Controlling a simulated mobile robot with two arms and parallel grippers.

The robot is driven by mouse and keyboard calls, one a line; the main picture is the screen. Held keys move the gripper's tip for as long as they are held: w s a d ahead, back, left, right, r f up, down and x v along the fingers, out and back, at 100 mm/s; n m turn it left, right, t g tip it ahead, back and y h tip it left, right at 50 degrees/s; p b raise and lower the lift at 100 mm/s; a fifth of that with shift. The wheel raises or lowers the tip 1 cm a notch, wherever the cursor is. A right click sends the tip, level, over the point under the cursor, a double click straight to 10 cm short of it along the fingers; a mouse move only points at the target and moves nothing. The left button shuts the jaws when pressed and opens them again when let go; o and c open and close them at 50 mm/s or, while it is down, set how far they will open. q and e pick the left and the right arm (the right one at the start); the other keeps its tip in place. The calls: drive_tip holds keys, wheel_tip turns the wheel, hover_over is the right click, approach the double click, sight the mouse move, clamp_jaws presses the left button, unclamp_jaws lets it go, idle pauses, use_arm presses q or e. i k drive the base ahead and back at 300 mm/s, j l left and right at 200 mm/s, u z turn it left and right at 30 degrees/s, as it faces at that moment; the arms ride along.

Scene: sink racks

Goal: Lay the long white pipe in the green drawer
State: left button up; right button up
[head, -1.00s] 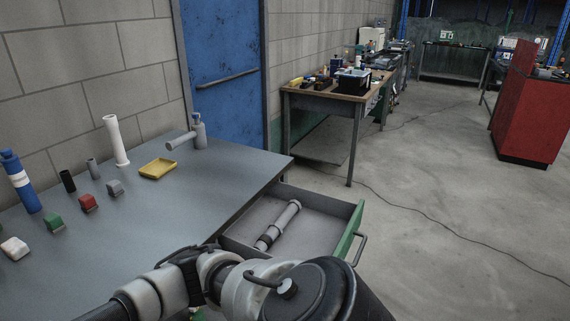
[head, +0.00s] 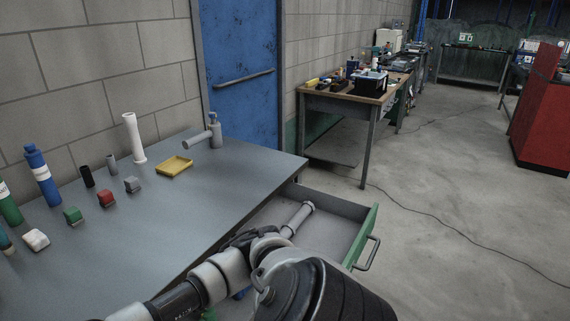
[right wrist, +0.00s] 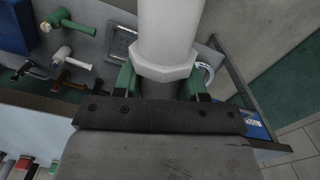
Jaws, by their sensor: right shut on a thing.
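A white pipe (right wrist: 170,30) with an angular collar fills the top middle of the right wrist view. My right gripper (right wrist: 162,88) is shut on it, its green fingers on both sides of the collar. Its far end is out of that view. The green-fronted drawer (head: 368,238) stands pulled open at the table's right end in the head view. Another white pipe (head: 133,138) stands upright on the table. I cannot make out my left gripper.
On the table (head: 215,180) are a yellow tray (head: 174,166), a grey fitting (head: 205,137), bottles and several small blocks. The right wrist view shows a green T-shaped piece (right wrist: 66,20) and a white one (right wrist: 75,56). Floor right of the drawer is clear.

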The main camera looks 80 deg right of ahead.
sight(328, 248)
drive_tip(key=l+u, duration=0.1)
drive_tip(key=u, duration=0.55)
drive_tip(key=k+l+u, duration=0.4)
drive_tip(key=l, duration=0.2)
drive_tip(key=k+l+u, duration=0.45)
drive_tip(key=k+l, duration=0.45)
drive_tip(key=k+l+u, duration=0.1)
drive_tip(key=k+l, duration=0.35)
drive_tip(key=k, duration=0.2)
drive_tip(key=k+l+u, duration=0.1)
drive_tip(key=k+l, duration=0.3)
drive_tip(key=k, duration=0.2)
drive_tip(key=k+l, duration=0.4)
drive_tip(key=k, duration=0.15)
